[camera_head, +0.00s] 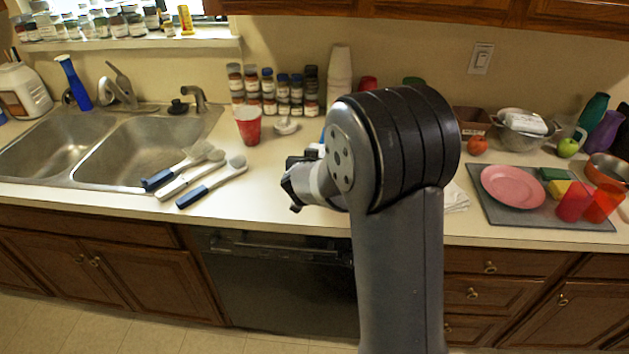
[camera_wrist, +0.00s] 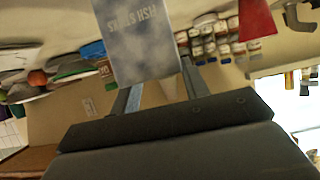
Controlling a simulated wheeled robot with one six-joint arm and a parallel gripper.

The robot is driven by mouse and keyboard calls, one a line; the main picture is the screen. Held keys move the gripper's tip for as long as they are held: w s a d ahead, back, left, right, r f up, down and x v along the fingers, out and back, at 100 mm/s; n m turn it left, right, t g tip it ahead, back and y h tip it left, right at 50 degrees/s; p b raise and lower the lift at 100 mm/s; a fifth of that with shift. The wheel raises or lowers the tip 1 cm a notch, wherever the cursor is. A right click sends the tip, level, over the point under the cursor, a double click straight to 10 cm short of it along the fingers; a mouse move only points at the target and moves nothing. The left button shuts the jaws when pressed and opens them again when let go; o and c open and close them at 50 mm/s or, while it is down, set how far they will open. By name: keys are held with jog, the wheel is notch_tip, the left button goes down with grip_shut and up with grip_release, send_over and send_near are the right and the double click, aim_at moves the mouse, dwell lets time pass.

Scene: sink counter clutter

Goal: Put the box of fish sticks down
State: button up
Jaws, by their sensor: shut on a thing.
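The box of fish sticks (camera_wrist: 138,42) is a grey-blue carton with its lettering upside down in the wrist view. My gripper (camera_wrist: 156,84) is shut on it, with one finger at each side of the box's near end. The box sticks out beyond the fingers. In the head view my arm hides the fingers and most or all of the box, so I cannot tell how far the box is from the counter (camera_head: 265,210).
A red cup (camera_head: 248,126) and spice jars (camera_head: 273,92) stand behind. Blue-handled brushes (camera_head: 212,182) lie left, beside the double sink (camera_head: 140,150). Right are a grey mat (camera_head: 500,212) with a pink plate (camera_head: 513,186), and a colander (camera_head: 522,131). Counter between brushes and arm is clear.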

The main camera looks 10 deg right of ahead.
jog(key=shift+f+b, duration=0.65)
jog(key=shift+f, duration=1.35)
jog(key=shift+f, duration=0.1)
jog(key=o, duration=1.3)
jog(key=p+v, duration=0.1)
jog(key=v, duration=1.1)
jog(key=shift+s, duration=0.1)
